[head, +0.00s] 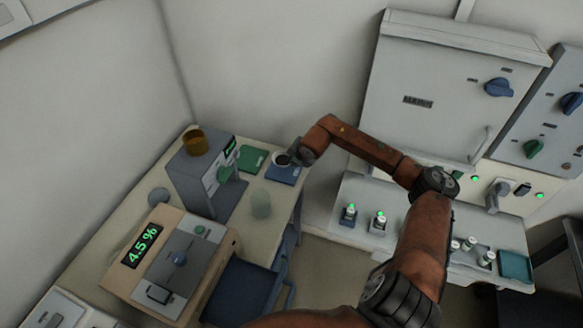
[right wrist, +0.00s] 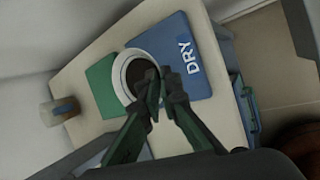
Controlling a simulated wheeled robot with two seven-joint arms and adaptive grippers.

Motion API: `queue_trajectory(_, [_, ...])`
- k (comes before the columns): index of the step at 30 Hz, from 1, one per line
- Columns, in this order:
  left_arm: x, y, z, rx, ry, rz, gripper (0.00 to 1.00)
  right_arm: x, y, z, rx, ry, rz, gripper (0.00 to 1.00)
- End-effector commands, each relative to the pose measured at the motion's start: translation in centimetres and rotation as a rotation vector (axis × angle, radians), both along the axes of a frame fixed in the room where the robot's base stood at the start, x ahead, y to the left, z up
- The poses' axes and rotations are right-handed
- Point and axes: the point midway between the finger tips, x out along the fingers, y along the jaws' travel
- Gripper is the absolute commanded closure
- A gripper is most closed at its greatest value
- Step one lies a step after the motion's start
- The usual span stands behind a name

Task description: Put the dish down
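The dish (right wrist: 130,72) is a round white bowl with dark contents. In the right wrist view it overlaps both the green mat (right wrist: 100,85) and the blue mat (right wrist: 203,80) marked DRY. In the head view the dish (head: 281,160) shows at the upper left of the blue mat (head: 284,175). My right gripper (right wrist: 160,83) has its fingertips close together at the dish's rim and looks shut on it. I cannot tell whether the dish touches a mat or hangs just above. My left gripper is not in view.
A grey machine (head: 202,178) with an amber bowl (head: 194,142) on top stands left of the mats. A translucent cup (head: 261,204) is in front of them. A moisture display reads 4.5 % (head: 142,246).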

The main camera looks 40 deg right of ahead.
Motion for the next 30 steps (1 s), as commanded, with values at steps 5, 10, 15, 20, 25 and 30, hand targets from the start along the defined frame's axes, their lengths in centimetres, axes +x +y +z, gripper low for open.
queue_trajectory(5, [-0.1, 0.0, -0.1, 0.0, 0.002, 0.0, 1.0, 0.6, -0.4, -0.8, 0.0, 0.0, 0.0, 1.0])
queue_trajectory(10, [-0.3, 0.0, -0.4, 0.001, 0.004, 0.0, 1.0, 1.1, -0.7, -2.8, 0.0, 0.002, 0.0, 1.0])
queue_trajectory(15, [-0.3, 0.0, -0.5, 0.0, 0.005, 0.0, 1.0, 1.1, -0.7, -4.6, -0.001, 0.0, 0.0, 1.0])
queue_trajectory(20, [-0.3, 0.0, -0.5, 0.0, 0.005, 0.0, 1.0, 1.1, -0.7, -4.6, -0.002, 0.001, 0.0, 1.0])
queue_trajectory(25, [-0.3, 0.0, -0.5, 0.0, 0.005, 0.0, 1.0, 1.1, -0.7, -4.6, -0.002, 0.001, 0.0, 0.88])
queue_trajectory(30, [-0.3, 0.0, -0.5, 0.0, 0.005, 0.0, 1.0, 1.1, -0.7, -4.6, -0.001, 0.001, 0.001, 0.88])
